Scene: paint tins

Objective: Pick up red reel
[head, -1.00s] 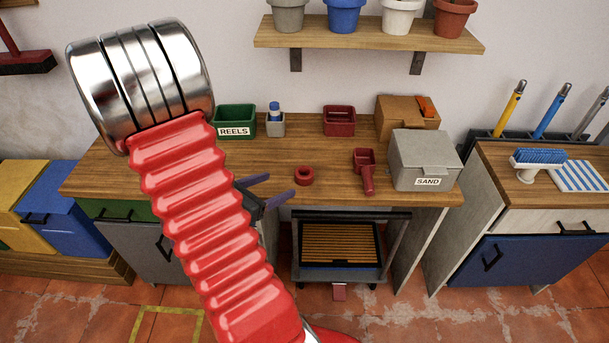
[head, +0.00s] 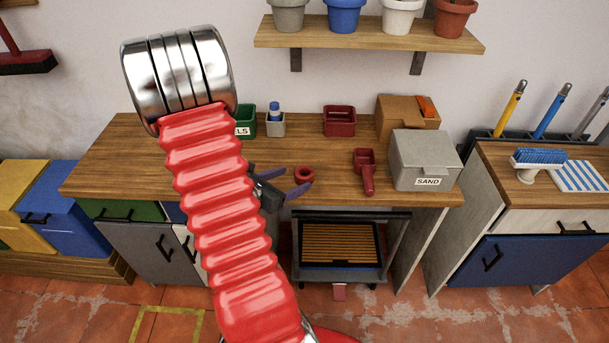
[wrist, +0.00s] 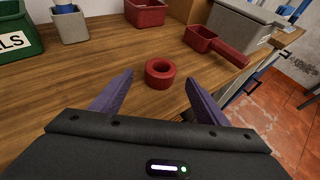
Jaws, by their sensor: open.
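The red reel (head: 304,174) lies flat on the wooden workbench near its front edge; its centre hole shows. In the wrist view the red reel (wrist: 160,74) sits just beyond and between the two purple fingers, touching neither as far as I can see. My gripper (head: 300,183) is open and empty, its fingers spread toward the reel from the left in the head view. In the wrist view my gripper (wrist: 158,90) has one finger on each side below the reel. My red arm hides part of the bench and the green REELS box (head: 245,121).
A red scoop (head: 366,172) and a grey SAND box (head: 424,160) stand right of the reel. A red bin (head: 339,121) and a small grey pot (head: 275,124) are behind it. The bench (head: 330,155) around the reel is clear.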

